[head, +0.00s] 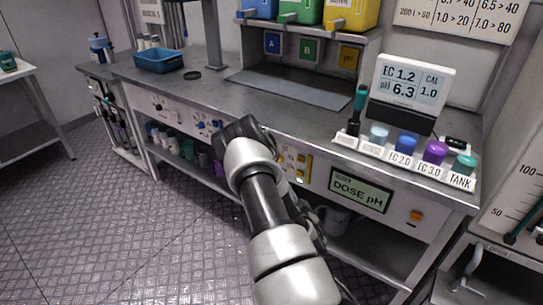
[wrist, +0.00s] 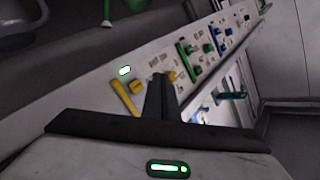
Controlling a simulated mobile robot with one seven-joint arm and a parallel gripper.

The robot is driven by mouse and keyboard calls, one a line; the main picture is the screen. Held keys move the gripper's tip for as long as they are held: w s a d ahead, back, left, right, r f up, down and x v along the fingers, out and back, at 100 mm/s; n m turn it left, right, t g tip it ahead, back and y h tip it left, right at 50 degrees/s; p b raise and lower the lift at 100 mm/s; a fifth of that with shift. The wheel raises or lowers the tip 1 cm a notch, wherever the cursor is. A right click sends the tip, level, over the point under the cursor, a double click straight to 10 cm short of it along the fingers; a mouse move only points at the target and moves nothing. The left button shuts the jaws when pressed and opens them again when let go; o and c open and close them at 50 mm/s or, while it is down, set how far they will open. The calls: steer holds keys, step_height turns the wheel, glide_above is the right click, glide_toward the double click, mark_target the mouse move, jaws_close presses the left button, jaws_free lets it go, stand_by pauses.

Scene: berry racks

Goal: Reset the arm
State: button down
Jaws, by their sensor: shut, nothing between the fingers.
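My arm reaches from the bottom of the head view up to the front of the workbench (head: 300,118). Its dark end is in front of the bench's control panel (head: 185,115); the fingers cannot be made out there. In the wrist view my gripper (wrist: 161,88) shows its dark fingers together, with nothing between them. Beyond the fingers is the panel with yellow, green and blue parts (wrist: 195,58), seen tilted. The fingers overlap the panel in the picture; whether they touch it I cannot tell.
A rack with labelled caps (head: 405,150) and a meter display (head: 410,82) stand on the bench's right. A blue tray (head: 158,60) is at its left end. A lit "DOSE pH" screen (head: 360,189) is on the front. The floor (head: 110,215) at left is clear.

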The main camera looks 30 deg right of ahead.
steer(key=w+a+r+g, duration=0.2)
steer(key=w+r, duration=0.4)
steer(key=r, duration=0.4)
steer(key=s+a+r+n+g+y, duration=0.1)
steer(key=a+r+n+g+y, duration=0.15)
steer(key=a+r, duration=0.8)
steer(key=s+a+r+n+g+y, duration=0.3)
steer(key=s+a+r+n, duration=0.2)
steer(key=s+a+r, duration=0.6)
steer(key=s+a+r+n+g, duration=0.1)
steer(key=s+a+n, duration=0.15)
steer(key=s, duration=0.55)
steer(key=s+a+r+n+g, duration=0.15)
steer(key=s+a, duration=0.25)
steer(key=s, duration=0.5)
step_height(320, 180, up, 21)
steer(key=p, duration=2.1)
steer(key=shift+a+f+y, duration=0.15)
steer(key=shift+a+y, duration=0.05)
steer(key=shift+y, duration=0.15)
